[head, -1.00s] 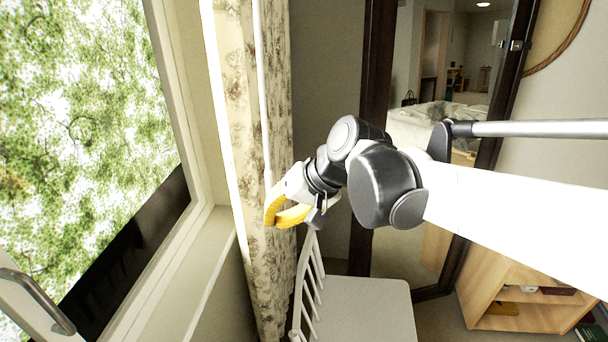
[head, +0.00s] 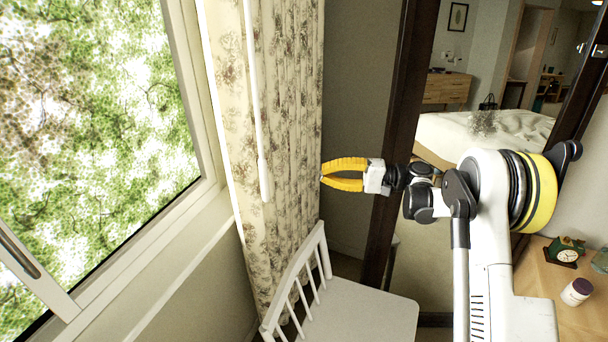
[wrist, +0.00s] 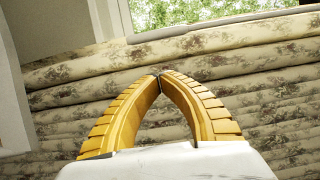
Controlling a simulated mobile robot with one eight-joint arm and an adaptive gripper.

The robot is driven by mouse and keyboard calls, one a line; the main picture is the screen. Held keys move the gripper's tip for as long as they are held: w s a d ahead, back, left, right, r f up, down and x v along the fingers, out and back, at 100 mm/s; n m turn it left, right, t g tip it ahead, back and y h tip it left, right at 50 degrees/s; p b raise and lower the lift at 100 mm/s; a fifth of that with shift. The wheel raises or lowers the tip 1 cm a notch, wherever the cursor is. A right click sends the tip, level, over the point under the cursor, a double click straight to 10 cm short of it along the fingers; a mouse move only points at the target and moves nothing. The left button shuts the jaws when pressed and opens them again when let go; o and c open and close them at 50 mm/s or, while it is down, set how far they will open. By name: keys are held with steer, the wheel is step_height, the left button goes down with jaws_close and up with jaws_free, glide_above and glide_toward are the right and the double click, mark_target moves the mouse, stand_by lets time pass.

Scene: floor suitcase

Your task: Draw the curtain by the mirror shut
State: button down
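The cream floral curtain (head: 290,130) hangs in folds between the window and the mirror (head: 450,140). Its folds also fill much of the wrist view (wrist: 250,85). A slim white wand (head: 257,120) hangs down the curtain's front. My gripper (head: 323,179) has yellow fingers and is at the curtain's right edge, to the right of the wand and apart from it. In the wrist view its fingertips (wrist: 160,78) meet with nothing visible between them. Whether the tips touch the cloth I cannot tell.
A white chair (head: 355,315) stands below my gripper, close to the curtain. The window (head: 90,120) and its sill are at left. A wooden cabinet (head: 550,285) with a clock (head: 566,252) and a small jar (head: 577,292) is at lower right.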

steer(key=s+a+b, duration=0.2)
steer(key=a+b, duration=0.2)
steer(key=a, duration=0.9)
steer(key=shift+s, duration=0.35)
steer(key=shift+s, duration=0.1)
